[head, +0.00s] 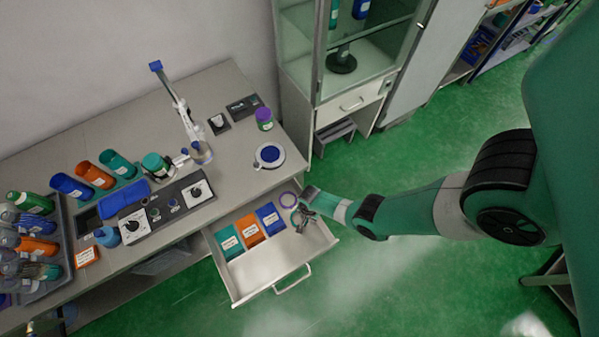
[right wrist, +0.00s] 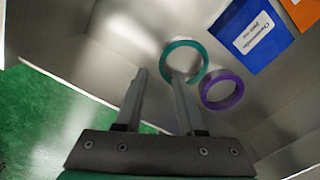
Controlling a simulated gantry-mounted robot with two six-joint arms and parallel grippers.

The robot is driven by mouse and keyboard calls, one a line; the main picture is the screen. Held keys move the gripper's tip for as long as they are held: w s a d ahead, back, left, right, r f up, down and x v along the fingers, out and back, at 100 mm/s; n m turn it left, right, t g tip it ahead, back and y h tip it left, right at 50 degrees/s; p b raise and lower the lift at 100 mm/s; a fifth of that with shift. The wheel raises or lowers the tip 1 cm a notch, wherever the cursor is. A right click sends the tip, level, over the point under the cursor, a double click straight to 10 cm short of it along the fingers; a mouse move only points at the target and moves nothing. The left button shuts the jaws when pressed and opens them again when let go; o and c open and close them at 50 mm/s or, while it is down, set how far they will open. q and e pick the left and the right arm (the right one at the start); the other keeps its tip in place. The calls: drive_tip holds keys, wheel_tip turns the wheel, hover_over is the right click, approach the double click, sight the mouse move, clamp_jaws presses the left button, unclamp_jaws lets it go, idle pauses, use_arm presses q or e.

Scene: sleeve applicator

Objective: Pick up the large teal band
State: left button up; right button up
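The teal band (right wrist: 186,43) is a ring on the bottom of the open drawer (head: 268,284), at the upper middle of the right wrist view. In the head view it is mostly hidden by my right gripper (head: 304,216). In the right wrist view the right gripper (right wrist: 159,73) is open, its fingers apart with nothing held between them. The right-hand finger overlaps the near-left part of the ring; I cannot tell whether it touches it or goes inside it. My left gripper is not in view.
A purple band (right wrist: 222,104) lies just right of the teal one. Blue (head: 270,220), orange (head: 249,228) and teal (head: 229,242) labelled packets lie in the drawer. The drawer walls are close around the gripper. The drawer front is clear.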

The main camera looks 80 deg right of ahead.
sight(307, 223)
wheel_tip(307, 223, down, 5)
drive_tip(key=b, duration=0.5)
drive_tip(key=shift+f, duration=0.15)
drive_tip(key=shift+r, duration=0.2)
clamp_jaws()
